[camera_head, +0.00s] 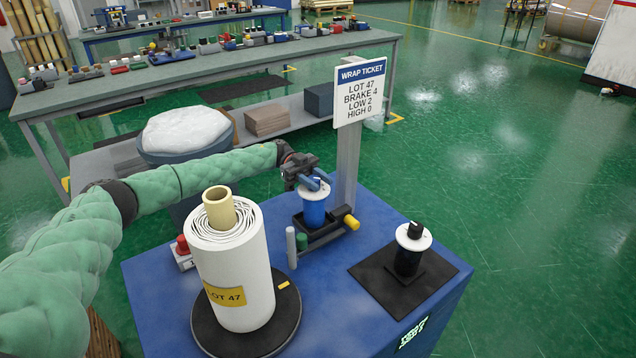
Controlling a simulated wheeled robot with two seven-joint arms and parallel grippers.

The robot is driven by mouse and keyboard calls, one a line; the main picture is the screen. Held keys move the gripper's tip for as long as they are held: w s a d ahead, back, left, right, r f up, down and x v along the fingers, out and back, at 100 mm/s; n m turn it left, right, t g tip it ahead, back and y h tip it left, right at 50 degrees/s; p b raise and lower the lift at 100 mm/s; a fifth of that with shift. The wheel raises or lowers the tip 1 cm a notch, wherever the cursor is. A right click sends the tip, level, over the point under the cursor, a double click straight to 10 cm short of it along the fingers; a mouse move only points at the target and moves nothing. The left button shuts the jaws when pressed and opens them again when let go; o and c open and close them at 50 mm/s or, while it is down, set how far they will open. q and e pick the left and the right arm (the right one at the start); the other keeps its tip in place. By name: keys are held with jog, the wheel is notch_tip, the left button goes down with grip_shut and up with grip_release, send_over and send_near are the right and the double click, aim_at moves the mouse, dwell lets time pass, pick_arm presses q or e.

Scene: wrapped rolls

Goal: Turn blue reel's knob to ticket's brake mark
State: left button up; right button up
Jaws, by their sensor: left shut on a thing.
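The blue reel (313,212) stands upright in a dark holder on the blue table, with a pale disc on top. My left gripper (314,183) reaches over it from the left and is shut on its knob, which the fingers largely hide. Marks on the disc are too small to read. The white wrap ticket (360,92) stands on a grey post behind the reel and reads LOT 47, BRAKE 4, LOW 2, HIGH 0. My right gripper is out of view.
A white roll (233,265) labelled LOT 47 stands on a black turntable (284,325) at front left. A black reel (408,258) with a white dial stands on a dark mat (372,275) at right. A yellow-ended cylinder (351,221) lies beside the blue reel.

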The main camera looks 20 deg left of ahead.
aim_at(310, 176)
pick_arm(q)
jog(key=o, duration=1)
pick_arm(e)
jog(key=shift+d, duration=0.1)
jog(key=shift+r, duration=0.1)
pick_arm(q)
jog(key=shift+w+a, duration=0.3)
jog(key=shift+a, duration=0.1)
jog(key=b+v, duration=0.2)
jog(key=v, duration=0.4)
jog(key=shift+f, duration=0.1)
jog(key=shift+w+a, duration=0.2)
jog(key=shift+a, duration=0.2)
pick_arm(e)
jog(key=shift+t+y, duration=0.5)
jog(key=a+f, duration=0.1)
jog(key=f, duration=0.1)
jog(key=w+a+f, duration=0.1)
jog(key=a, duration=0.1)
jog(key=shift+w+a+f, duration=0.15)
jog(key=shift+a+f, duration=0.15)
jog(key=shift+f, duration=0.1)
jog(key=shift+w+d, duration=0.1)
